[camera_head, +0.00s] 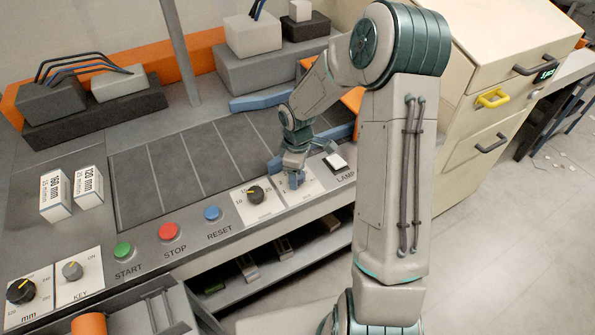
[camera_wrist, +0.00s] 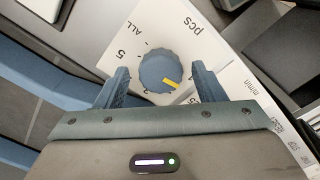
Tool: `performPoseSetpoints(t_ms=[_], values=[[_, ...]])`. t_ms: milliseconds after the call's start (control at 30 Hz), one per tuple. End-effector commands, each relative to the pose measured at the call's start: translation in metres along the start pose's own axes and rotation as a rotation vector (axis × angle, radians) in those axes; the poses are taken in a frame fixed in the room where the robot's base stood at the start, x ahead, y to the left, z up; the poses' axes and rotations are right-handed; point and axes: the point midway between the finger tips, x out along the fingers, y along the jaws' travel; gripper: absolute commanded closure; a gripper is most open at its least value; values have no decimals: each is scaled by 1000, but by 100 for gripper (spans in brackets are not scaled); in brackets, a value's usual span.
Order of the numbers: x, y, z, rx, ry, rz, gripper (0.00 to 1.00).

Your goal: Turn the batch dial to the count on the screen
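The batch dial (camera_wrist: 158,66) is a round blue knob with a yellow pointer on a white plate (camera_wrist: 205,48) marked "pcs", in the wrist view. Its pointer aims to the lower right; the numeral there is partly hidden. "5" and "ALL" show on its upper left. My gripper (camera_wrist: 160,69) is open, one finger on each side of the knob, with gaps visible. In the head view my gripper (camera_head: 295,178) is over this plate and mostly hides the dial. A small screen (camera_head: 545,74) with green characters is on the cabinet at right; its text is too small to read surely.
A black-knobbed dial (camera_head: 255,195) is just left of my gripper, and a white LAMP switch (camera_head: 335,162) is to its right. Blue RESET (camera_head: 212,213), red STOP (camera_head: 168,231) and green START (camera_head: 123,250) buttons line the front panel. Two small boxes (camera_head: 88,186) stand at left.

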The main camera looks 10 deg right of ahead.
Motion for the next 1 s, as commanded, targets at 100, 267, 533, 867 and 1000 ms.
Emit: performPoseSetpoints(t_ms=[100,267,533,867,1000], values=[[0,0,0,1,-1,-2,37],[-4,0,0,2,-1,0,37],[-52,1,0,3,1,6,37],[-119,0,0,1,0,2,37],[-133,0,0,1,0,1,37]])
